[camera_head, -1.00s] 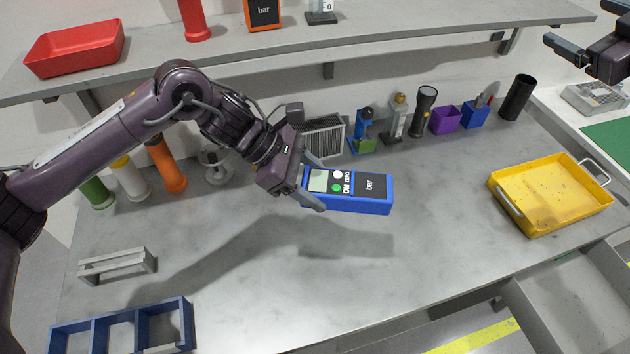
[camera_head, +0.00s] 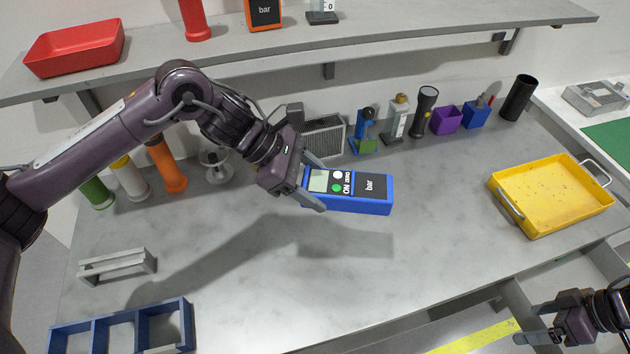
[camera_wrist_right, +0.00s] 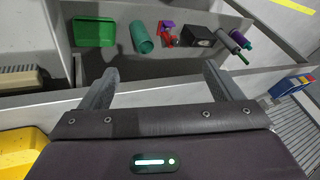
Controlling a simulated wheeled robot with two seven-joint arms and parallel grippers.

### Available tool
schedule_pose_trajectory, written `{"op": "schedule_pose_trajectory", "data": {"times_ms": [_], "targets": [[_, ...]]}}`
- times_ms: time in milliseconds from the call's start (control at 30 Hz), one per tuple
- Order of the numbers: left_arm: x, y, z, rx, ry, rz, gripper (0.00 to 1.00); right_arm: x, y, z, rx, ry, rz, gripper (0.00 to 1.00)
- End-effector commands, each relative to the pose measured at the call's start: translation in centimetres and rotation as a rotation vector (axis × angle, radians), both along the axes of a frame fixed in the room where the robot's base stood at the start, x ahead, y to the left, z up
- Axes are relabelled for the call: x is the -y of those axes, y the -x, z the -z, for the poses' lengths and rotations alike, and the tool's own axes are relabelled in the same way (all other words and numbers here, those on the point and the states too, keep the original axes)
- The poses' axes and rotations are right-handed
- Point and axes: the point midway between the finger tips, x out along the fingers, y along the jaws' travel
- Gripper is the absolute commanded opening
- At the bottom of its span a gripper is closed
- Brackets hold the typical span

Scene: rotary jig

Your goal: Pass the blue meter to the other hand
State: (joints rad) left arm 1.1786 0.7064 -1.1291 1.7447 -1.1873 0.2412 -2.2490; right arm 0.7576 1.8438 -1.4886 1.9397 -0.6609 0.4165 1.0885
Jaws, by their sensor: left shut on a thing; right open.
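The blue meter (camera_head: 347,191) has a small screen, a white and a green button, and a black panel marked "bar". My left gripper (camera_head: 312,187) is shut on its left end and holds it above the grey bench, with its right end free. My right gripper (camera_head: 536,323) is open and empty at the lower right, beyond the bench's front edge and well apart from the meter. In the right wrist view its two fingers (camera_wrist_right: 164,88) are spread with nothing between them.
A yellow tray (camera_head: 551,196) sits on the bench's right side. A blue divided rack (camera_head: 122,328) and a grey bracket (camera_head: 117,265) lie at the left. Bottles and tools line the back under the shelf (camera_head: 330,42). The bench (camera_head: 400,262) is clear between meter and front edge.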

Motion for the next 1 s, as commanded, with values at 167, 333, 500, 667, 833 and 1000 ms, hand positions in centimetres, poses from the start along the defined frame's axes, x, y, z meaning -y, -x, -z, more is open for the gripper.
{"op": "schedule_pose_trajectory", "data": {"times_ms": [167,333,500,667,833,1000], "targets": [[0.0,0.0,0.0,0.001,0.001,0.0,0.33,-0.5,8.4,5.0,-0.166,-0.038,-0.096,0.86],[0.0,0.0,0.0,0.001,0.001,0.0,0.33,-2.0,11.1,13.3,-0.053,0.018,-0.421,0.86],[0.0,0.0,-0.1,0.001,0.001,0.0,0.33,-4.9,10.5,22.1,0.178,0.145,-0.816,0.86],[0.0,0.0,-0.1,0.001,0.001,0.0,0.33,-9.8,7.3,28.5,0.382,0.27,-1.052,0.86],[0.0,0.0,-0.1,0.001,0.001,0.0,0.33,-15.3,0.5,31.6,0.505,0.354,-0.948,0.86],[0.0,0.0,-0.1,0.001,0.001,0.0,0.33,-18.5,-4.9,33.9,0.508,0.394,-0.599,0.86]]}}
